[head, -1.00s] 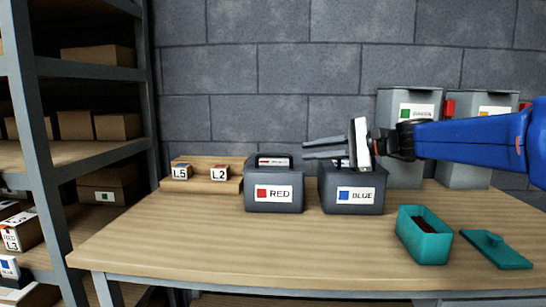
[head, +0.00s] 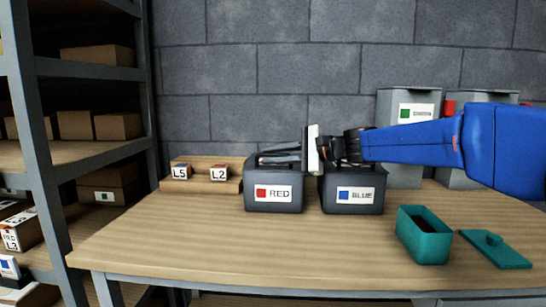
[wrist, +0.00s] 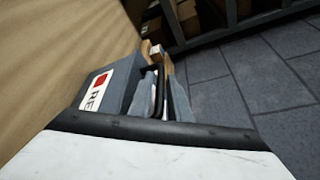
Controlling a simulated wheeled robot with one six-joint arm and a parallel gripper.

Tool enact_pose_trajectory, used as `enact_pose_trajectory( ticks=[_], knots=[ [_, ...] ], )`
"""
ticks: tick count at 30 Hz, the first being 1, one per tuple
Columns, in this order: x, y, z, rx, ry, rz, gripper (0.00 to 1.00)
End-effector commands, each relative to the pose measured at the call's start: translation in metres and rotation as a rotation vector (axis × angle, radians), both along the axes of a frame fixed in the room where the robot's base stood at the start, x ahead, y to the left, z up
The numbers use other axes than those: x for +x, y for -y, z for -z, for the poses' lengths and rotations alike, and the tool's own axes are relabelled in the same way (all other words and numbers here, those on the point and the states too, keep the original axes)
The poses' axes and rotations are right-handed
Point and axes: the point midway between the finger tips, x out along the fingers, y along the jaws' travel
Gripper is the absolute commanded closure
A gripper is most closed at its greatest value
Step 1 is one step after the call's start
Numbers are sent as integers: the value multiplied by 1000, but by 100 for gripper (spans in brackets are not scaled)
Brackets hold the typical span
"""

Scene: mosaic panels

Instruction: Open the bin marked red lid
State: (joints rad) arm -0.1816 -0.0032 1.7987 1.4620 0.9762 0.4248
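The bin marked RED (head: 293,204) is a dark grey box with a red square on its white label, standing upright on the table. Its lid and handle are largely hidden behind my gripper (head: 262,158) in the head view. My gripper reaches in from the right, with its fingers level across the top of this bin. In the wrist view the RED bin (wrist: 122,76) lies left of my fingers (wrist: 162,76). The fingers stand apart, with a dark strip between them that may be the handle; contact cannot be told. The lid looks closed.
The BLUE bin (head: 354,204) stands close on the right, under my wrist. A teal open box (head: 427,246) and its lid (head: 492,247) lie front right. The front middle of the table (head: 200,240) is clear.

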Motion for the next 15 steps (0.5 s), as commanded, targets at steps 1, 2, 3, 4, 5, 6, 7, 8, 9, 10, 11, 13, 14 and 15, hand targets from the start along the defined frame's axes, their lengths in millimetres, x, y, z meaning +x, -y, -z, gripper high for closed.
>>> enact_pose_trajectory(
  ticks=[1,2,3,4,5,6,7,8,9,10,11,13,14,15],
  knots=[
    [0,0,0,0,0,0,83],
    [0,0,0,0,0,0,83],
    [0,0,0,0,0,0,83],
    [0,0,0,0,0,0,83],
    [0,0,0,0,0,0,83],
    [0,0,0,0,0,0,83],
    [0,0,0,0,0,0,90],
    [0,0,0,0,0,0,97],
    [0,0,0,0,0,0,100],
    [0,0,0,0,0,0,100],
    [0,0,0,0,0,0,100],
    [0,0,0,0,0,0,100],
    [0,0,0,0,0,0,100],
    [0,0,0,0,-1,0,100]
  ],
)
